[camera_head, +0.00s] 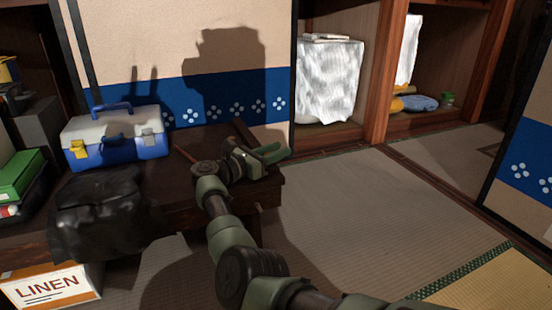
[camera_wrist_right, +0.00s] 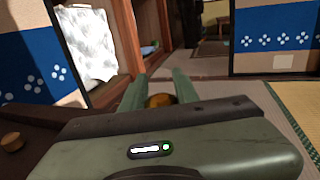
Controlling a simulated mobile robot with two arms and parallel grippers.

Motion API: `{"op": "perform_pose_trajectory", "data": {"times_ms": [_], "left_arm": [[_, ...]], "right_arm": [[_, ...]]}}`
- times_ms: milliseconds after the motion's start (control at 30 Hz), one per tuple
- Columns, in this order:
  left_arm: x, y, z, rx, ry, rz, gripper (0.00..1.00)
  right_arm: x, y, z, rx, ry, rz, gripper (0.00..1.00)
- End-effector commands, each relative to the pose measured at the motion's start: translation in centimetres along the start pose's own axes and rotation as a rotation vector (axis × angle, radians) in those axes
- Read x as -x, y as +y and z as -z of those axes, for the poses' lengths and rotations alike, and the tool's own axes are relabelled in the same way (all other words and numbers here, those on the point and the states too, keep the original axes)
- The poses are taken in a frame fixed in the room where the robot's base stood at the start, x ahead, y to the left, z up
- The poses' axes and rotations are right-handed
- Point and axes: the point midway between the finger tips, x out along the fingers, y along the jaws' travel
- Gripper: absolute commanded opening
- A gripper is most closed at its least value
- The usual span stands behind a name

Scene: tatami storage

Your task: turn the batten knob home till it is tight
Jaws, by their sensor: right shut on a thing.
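My right gripper (camera_head: 270,153) reaches over the right end of the dark low table (camera_head: 262,196). In the right wrist view its two green fingers (camera_wrist_right: 160,92) stand on either side of a rounded orange-brown knob (camera_wrist_right: 159,100) and are shut on it. The gripper body hides the knob's lower part. The fingers and hand hide the knob in the head view, so how it sits on the batten cannot be told. A second brown round knob (camera_wrist_right: 12,141) shows on the dark surface at the left of the wrist view. My left gripper is not in view.
A blue and white toolbox (camera_head: 116,140) and a black crumpled bag (camera_head: 100,212) occupy the table's left part. A LINEN box (camera_head: 50,287) stands below. A white cloth-draped stack (camera_head: 328,82) sits in the alcove behind. The tatami floor (camera_head: 350,215) right of the table is clear.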

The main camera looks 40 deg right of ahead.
Motion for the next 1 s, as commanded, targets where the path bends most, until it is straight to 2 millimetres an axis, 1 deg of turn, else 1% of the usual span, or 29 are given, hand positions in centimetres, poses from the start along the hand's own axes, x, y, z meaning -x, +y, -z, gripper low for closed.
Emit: {"op": "perform_pose_trajectory", "data": {"times_ms": [33, 200, 667, 700, 767, 1000], "left_arm": [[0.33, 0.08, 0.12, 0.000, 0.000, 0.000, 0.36], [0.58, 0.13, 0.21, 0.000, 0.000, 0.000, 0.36], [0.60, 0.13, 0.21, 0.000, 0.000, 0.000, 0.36], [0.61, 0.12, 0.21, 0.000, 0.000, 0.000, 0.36], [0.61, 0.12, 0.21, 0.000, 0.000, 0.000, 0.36], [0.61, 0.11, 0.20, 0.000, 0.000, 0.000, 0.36]], "right_arm": [[-0.03, 0.02, 0.13, 0.001, 0.001, 0.012, 0.00], [-0.04, -0.12, 0.06, 0.000, 0.002, 0.041, 0.00], [-0.02, -0.18, -0.01, -0.001, 0.002, 0.051, 0.00], [-0.02, -0.18, -0.01, -0.001, 0.002, 0.050, 0.35], [-0.03, -0.17, -0.01, -0.001, 0.002, 0.050, 0.52], [-0.03, -0.17, 0.00, -0.001, 0.001, 0.050, 0.52]]}}
